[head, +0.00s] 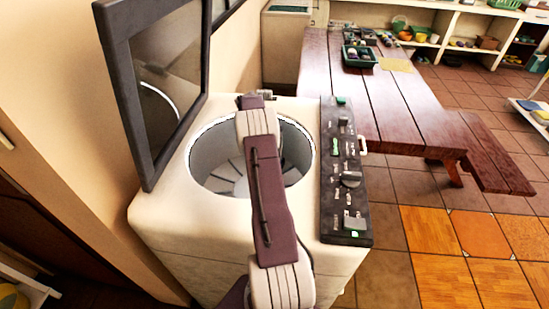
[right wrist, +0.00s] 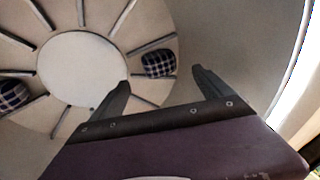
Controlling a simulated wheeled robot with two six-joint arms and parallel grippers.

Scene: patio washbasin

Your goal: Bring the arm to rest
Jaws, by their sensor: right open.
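My right arm reaches from the bottom of the head view over the open top-loading washing machine (head: 160,215). Its gripper (right wrist: 160,84) shows in the right wrist view, open, with its two dark fingers apart and nothing between them. It points down into the drum (right wrist: 235,45); in the head view my arm hides it. Beyond the fingers, a dark checkered cloth (right wrist: 158,63) lies on the ribbed drum floor. Another checkered cloth (right wrist: 12,95) lies at the left edge of that view. My left gripper is not in view.
The machine's raised lid (head: 160,90) stands at the left. Its dark control panel (head: 345,190) runs along the right. A wooden table (head: 380,100) with green trays and a bench (head: 490,150) stand beyond. Tiled floor at lower right is clear.

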